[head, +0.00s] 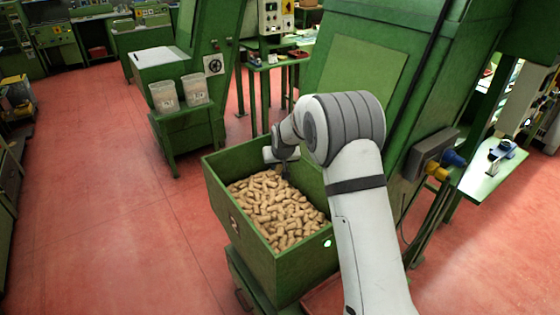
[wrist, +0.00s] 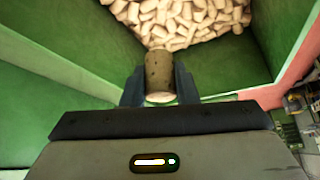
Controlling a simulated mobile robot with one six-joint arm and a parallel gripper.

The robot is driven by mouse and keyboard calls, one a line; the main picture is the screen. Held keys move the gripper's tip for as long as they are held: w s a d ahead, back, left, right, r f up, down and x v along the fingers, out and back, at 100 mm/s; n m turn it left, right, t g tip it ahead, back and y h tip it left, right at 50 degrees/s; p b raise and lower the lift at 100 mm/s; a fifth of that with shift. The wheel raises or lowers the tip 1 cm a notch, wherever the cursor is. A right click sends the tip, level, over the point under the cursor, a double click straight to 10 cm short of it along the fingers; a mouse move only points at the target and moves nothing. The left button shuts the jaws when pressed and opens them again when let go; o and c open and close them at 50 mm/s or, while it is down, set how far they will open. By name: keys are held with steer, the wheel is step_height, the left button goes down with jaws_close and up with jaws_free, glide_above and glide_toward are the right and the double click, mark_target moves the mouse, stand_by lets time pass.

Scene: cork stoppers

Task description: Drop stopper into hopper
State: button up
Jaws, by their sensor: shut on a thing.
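A brown cork stopper (wrist: 160,73) is held between the two dark fingers of my gripper (wrist: 160,85) in the wrist view. The green hopper (head: 237,241) is an open box filled with many pale corks (head: 275,208). In the head view my gripper (head: 279,168) is over the hopper's far part, small and partly hidden by my arm. In the wrist view the heap of corks (wrist: 180,18) lies beyond the held stopper, with bare green hopper wall (wrist: 225,62) around it. The stopper appears above the heap, apart from it.
A tall green machine (head: 365,70) stands right behind the hopper. Two pale containers (head: 164,97) (head: 196,89) sit on a green stand to the back left. A grey box with blue and yellow knobs (head: 432,153) juts out at right. Red floor at left is open.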

steer(key=o, duration=1)
steer(key=s+d+r+b, duration=0.1)
steer(key=s+d+r, duration=0.2)
steer(key=s+r, duration=0.3)
steer(key=s+d+r+m+g, duration=0.1)
steer(key=s+d+r, duration=0.25)
steer(key=s, duration=0.45)
steer(key=s+d+r+b, duration=0.1)
steer(key=s+d+r, duration=0.2)
steer(key=s+r, duration=0.35)
steer(key=s+d+f, duration=0.1)
steer(key=s+d, duration=0.2)
steer(key=s, duration=0.9)
steer(key=s+d+m+g+h, duration=0.1)
steer(key=s+d, duration=0.2)
steer(key=s, duration=0.9)
steer(key=shift+f, duration=0.4)
